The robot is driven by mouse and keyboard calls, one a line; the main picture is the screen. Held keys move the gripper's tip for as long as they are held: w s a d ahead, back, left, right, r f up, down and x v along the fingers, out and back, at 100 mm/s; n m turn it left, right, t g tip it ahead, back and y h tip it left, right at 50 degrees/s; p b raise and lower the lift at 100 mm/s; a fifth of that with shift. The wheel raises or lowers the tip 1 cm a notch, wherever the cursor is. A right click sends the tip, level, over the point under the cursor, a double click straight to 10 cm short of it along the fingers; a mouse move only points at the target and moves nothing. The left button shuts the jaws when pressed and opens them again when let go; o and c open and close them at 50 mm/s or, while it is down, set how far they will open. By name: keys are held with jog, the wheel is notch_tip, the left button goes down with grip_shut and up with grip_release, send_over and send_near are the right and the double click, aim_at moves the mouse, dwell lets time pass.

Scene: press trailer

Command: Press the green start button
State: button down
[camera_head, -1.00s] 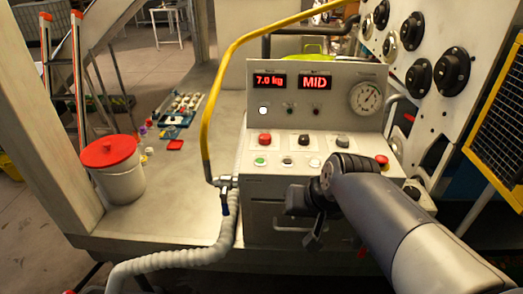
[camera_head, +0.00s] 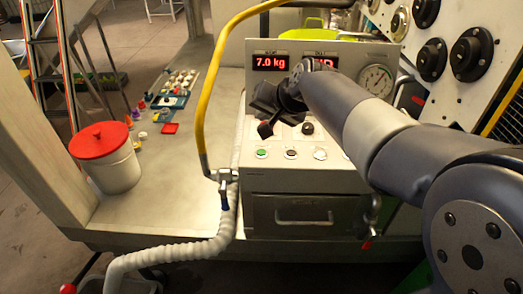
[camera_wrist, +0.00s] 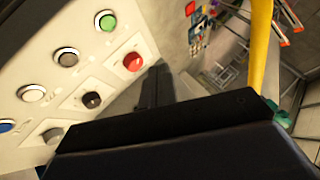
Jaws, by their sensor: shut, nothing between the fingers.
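The green start button (camera_head: 261,153) is a small round green cap with a pale ring at the left end of the front row on the control panel (camera_head: 345,178). The wrist view shows it at the top (camera_wrist: 106,21), uncovered. My gripper (camera_head: 268,118) is shut and empty over the panel's left part, behind the green button in the head view and apart from it. Its dark fingers show in the wrist view (camera_wrist: 156,88), beside the red button (camera_wrist: 133,62), which the gripper partly covers in the head view.
Other buttons line the panel, including a brown one (camera_head: 291,153) and a white one (camera_head: 320,154). A yellow pipe (camera_head: 202,110) and a pale hose (camera_head: 175,248) run along the left. A gauge (camera_head: 375,78) stands at the right. My arm hides the panel's right side.

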aim_at(264, 155)
jog(key=shift+f, duration=0.15)
notch_tip(264, 155, down, 9)
jog(key=b, duration=0.7)
jog(key=shift+r, duration=0.2)
dwell(1.5)
jog(key=shift+f+b, duration=0.4)
jog(key=shift+b, duration=0.15)
jog(key=shift+f+b, duration=0.35)
jog(key=shift+f, duration=0.05)
dwell(0.4)
jog(key=shift+r, duration=0.1)
jog(key=shift+r+p, duration=0.65)
jog(key=shift+r, duration=0.05)
jog(key=shift+r, duration=0.1)
